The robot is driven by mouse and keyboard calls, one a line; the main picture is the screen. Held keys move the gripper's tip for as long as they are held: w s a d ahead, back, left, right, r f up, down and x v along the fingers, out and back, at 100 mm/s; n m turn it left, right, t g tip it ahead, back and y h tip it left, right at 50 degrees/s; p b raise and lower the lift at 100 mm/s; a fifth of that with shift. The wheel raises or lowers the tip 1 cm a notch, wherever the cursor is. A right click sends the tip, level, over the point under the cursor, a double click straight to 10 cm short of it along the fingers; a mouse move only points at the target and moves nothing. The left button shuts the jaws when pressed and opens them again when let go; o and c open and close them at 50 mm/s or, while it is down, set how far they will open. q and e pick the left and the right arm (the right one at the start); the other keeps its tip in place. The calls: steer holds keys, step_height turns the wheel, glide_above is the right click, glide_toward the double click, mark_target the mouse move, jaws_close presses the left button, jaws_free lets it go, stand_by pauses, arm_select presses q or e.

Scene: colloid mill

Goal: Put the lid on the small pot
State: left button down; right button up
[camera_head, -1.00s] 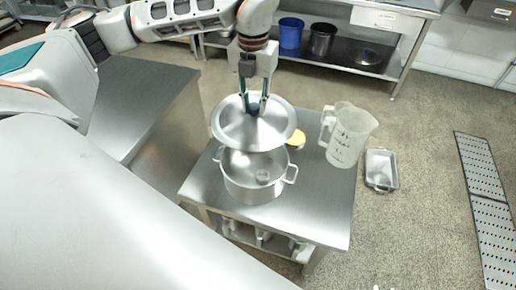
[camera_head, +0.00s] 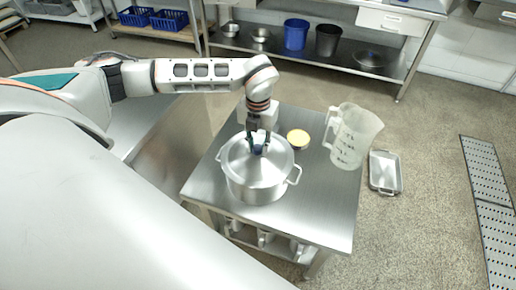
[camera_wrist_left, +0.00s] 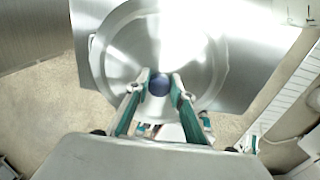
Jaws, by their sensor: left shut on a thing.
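The small pot (camera_head: 258,188) is a silver two-handled pot standing on the steel table. The silver lid (camera_head: 240,163) lies over its mouth and covers the opening; whether it is fully seated all round cannot be told. My left gripper (camera_head: 258,150) is above the lid, shut on its dark blue knob. In the left wrist view the knob (camera_wrist_left: 159,85) sits between the two fingertips, with the round lid (camera_wrist_left: 118,60) beneath it. My right gripper is not in view.
A clear measuring jug (camera_head: 352,137) stands right of the pot on the steel table (camera_head: 318,215). A small bowl with yellow content (camera_head: 298,138) is behind the pot. A metal tray (camera_head: 384,172) is further right, beyond the table edge. The table's front right is clear.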

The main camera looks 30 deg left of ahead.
mark_target(258, 147)
arm_select(q)
steer(key=shift+f, duration=0.55)
steer(key=shift+s, duration=0.1)
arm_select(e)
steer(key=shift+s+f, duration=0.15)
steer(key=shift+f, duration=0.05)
arm_select(q)
steer(key=c, duration=1.8)
jaws_free()
steer(key=shift+f, duration=0.1)
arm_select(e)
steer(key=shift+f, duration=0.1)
arm_select(q)
steer(key=shift+o, duration=0.2)
step_height(258, 147, up, 12)
steer(key=shift+p, duration=0.4)
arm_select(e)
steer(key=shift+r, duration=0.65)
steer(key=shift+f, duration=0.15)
